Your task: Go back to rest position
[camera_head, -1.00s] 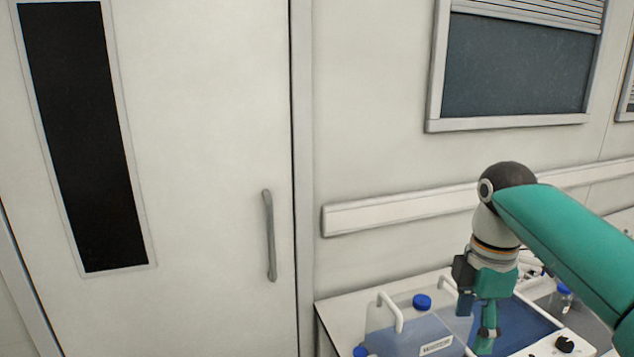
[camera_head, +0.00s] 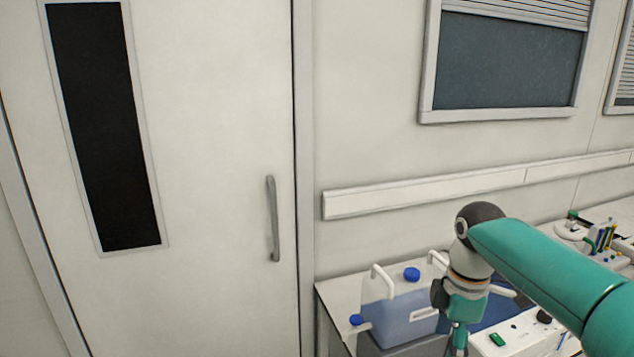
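My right arm comes in from the right edge, and its green gripper (camera_head: 459,338) points down over the bench at the lower right. The fingertips run into the bottom edge of the picture, so I cannot see whether it is open or shut, or whether it holds anything. It is in front of a blue tray or container area and beside a clear jug (camera_head: 392,312). My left gripper is not in the picture.
A white bench (camera_head: 340,297) carries the jug with blue caps, a white device (camera_head: 520,335) with a green switch and black knob, and several small items at the far right. A door (camera_head: 215,130) with a handle (camera_head: 272,218) is at left. A white wall rail (camera_head: 430,192) runs above the bench.

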